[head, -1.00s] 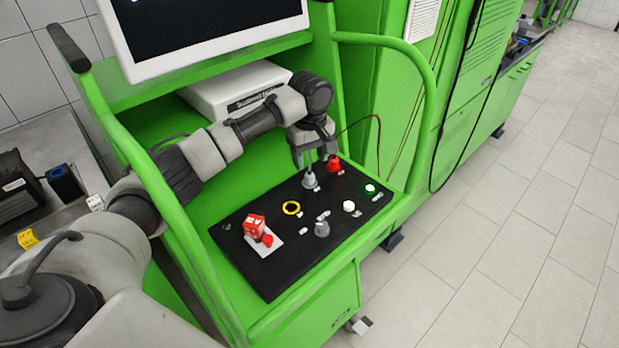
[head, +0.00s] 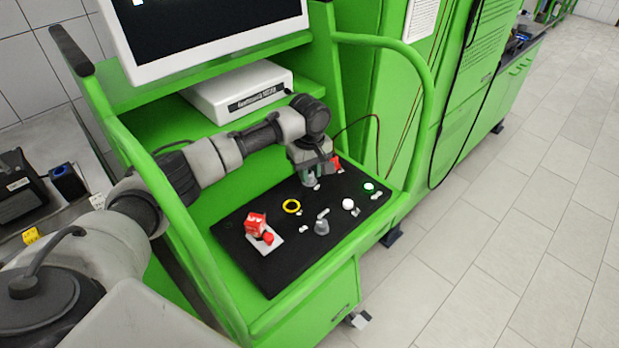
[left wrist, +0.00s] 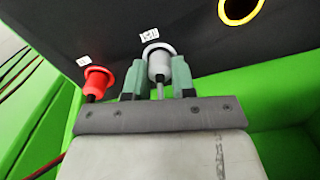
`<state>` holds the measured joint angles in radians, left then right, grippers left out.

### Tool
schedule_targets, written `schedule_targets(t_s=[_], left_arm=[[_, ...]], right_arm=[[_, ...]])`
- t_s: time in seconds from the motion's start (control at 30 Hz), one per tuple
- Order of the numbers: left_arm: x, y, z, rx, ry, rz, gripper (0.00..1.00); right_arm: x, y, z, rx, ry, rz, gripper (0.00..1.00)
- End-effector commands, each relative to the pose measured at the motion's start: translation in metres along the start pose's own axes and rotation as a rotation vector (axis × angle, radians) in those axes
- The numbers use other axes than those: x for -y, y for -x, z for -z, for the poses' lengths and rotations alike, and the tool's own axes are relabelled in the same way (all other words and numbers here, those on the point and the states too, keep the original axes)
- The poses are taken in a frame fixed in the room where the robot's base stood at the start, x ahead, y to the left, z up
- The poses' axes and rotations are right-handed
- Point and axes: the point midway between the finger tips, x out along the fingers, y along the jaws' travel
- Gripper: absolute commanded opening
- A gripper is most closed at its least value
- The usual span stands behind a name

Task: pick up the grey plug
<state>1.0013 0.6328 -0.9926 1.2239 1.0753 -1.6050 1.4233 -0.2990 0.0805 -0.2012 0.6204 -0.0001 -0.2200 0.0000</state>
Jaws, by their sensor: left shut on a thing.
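The grey plug (left wrist: 159,64) is a light grey cone with a wide collar in the left wrist view, sitting at the black panel (left wrist: 215,45). My left gripper (left wrist: 157,75) is shut on it, with one greenish finger on each side. In the head view the left gripper (head: 309,180) reaches down to the panel's back part and mostly covers the grey plug (head: 308,183). The plug appears to be still against the panel. My right gripper is in neither view.
A red plug (head: 336,163) stands close to the left gripper. A red switch (head: 256,225), a yellow ring (head: 291,206), a grey knob (head: 321,227) and a white button (head: 348,204) are on the panel. Green rails frame the bench.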

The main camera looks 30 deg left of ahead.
Motion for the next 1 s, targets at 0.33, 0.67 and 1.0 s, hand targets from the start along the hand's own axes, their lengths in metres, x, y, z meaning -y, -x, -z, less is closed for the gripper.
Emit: schedule_targets(t_s=[0.33,0.67,1.0], left_arm=[[-0.001,0.018,0.0,-0.001,-0.001,-0.006,0.08],[-0.001,0.082,0.0,0.0,0.0,-0.004,0.08],[0.0,0.101,0.0,0.001,0.001,0.0,0.08]], right_arm=[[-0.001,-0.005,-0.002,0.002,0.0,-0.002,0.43],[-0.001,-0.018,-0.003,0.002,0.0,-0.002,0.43],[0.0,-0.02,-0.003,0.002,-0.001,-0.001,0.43]])
